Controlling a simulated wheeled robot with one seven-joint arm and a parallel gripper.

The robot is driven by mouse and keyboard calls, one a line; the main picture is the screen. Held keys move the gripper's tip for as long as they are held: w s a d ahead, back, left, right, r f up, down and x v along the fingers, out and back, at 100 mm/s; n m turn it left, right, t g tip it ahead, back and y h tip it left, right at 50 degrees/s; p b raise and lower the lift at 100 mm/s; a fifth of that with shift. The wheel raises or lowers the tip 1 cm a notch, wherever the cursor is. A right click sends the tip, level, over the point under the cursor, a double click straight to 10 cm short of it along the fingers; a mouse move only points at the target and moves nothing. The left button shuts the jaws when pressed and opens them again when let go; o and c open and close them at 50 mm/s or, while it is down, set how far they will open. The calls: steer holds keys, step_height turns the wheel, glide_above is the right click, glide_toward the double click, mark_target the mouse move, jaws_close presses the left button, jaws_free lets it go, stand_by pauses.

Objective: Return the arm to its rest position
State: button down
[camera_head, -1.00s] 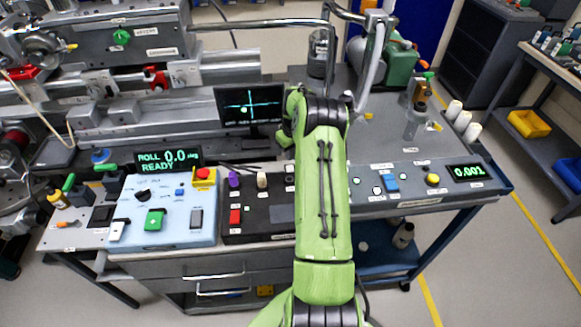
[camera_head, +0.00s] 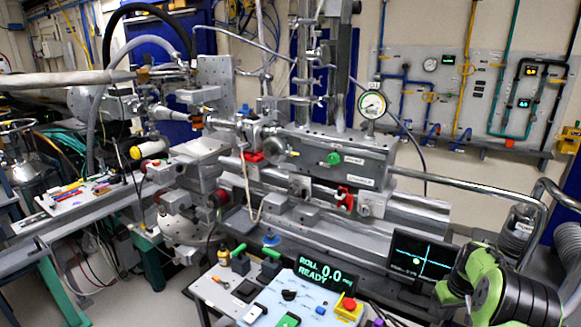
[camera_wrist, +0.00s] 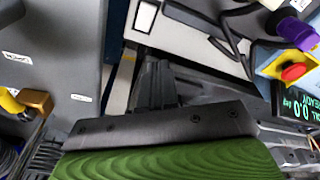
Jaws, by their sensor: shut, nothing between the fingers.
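My arm (camera_head: 497,288), green and black, shows at the lower right edge of the head view, bent beside the small monitor. My gripper is out of sight in the head view. In the wrist view my gripper (camera_wrist: 157,72) shows as dark fingers close together beyond a dark bracket and my green casing. It is shut and empty. A grey panel edge lies close to the left of it in that view. I cannot tell the exact gap.
The control bench carries a monitor (camera_head: 422,257), a ROLL readout (camera_head: 324,276) and a red button on a yellow base (camera_head: 348,305). The red button also shows in the wrist view (camera_wrist: 293,72). Behind stands the beamline machine with a pressure gauge (camera_head: 373,104). A wall panel (camera_head: 468,98) carries pipes.

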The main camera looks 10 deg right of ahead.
steer(key=s+a+r+n+t+h, duration=0.1)
steer(key=s+a+r, duration=0.2)
steer(key=a+r, duration=0.7)
steer(key=s+a+r, duration=0.3)
steer(key=a+r, duration=0.7)
steer(key=a, duration=0.1)
steer(key=s+a+t, duration=0.1)
steer(key=s+a, duration=0.5)
steer(key=s, duration=0.3)
steer(key=s+a+t+y, duration=0.1)
steer(key=s+a, duration=0.5)
steer(key=s, duration=0.4)
steer(key=shift+s+a+r+n+t, duration=0.2)
steer(key=shift+s+n+t, duration=0.1)
steer(key=shift+t, duration=0.1)
